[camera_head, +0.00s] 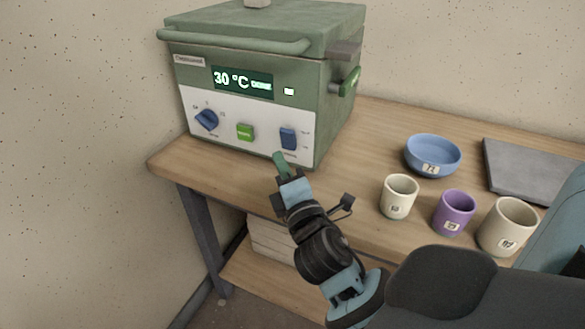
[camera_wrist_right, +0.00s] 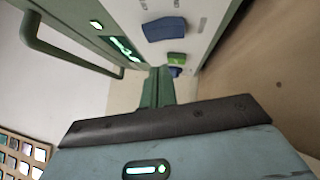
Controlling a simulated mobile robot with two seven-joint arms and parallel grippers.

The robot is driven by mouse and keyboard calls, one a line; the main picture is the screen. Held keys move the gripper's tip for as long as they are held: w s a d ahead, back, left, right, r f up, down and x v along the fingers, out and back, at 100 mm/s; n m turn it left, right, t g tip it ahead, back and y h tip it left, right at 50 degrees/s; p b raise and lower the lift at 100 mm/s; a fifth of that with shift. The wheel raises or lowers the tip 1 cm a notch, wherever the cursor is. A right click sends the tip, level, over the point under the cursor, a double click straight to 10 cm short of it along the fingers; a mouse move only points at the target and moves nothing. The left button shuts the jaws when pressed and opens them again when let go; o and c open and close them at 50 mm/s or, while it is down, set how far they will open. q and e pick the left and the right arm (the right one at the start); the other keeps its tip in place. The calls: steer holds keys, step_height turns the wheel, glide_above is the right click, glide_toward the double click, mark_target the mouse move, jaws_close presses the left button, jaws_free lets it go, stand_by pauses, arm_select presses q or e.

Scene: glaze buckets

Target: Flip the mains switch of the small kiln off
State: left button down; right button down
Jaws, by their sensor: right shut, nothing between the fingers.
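The small kiln (camera_head: 335,105) is a green box with a lid and a white lower front panel, at the back left of the bench. Its display (camera_head: 242,81) reads 30 °C DONE. The mains switch (camera_head: 288,138) is a blue rocker at the right of the panel; it also shows in the right wrist view (camera_wrist_right: 165,28). I cannot tell its position for certain. My right gripper (camera_head: 280,160) is shut and empty, its green fingertips just below the switch. In the right wrist view the fingertips (camera_wrist_right: 158,85) appear apart from the switch. My left gripper is not in view.
A blue knob (camera_head: 206,120) and a green button (camera_head: 245,132) share the panel. On the bench (camera_head: 385,130) to the right are a blue bowl (camera_head: 432,156), a cream cup (camera_head: 398,197), a purple cup (camera_head: 454,212), a beige cup (camera_head: 507,227) and a grey slab (camera_head: 530,170).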

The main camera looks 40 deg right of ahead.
mark_target(285, 136)
steer(key=d, duration=0.1)
steer(key=w+d+r, duration=0.1)
steer(key=d, duration=0.1)
steer(key=shift+w+p, duration=0.1)
steer(key=shift+p, duration=0.25)
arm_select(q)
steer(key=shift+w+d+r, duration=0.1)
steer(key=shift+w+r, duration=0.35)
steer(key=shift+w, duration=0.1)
arm_select(e)
steer(key=shift+w+d, duration=0.1)
steer(key=shift+d, duration=0.15)
steer(key=shift+r, duration=0.1)
steer(key=p, duration=0.1)
steer(key=r+p, duration=0.1)
steer(key=shift+w+d+p, duration=0.1)
steer(key=shift+d+p, duration=0.1)
steer(key=shift+p, duration=0.1)
steer(key=shift+f+m, duration=0.2)
steer(key=shift+m, duration=0.1)
steer(key=shift+f, duration=0.15)
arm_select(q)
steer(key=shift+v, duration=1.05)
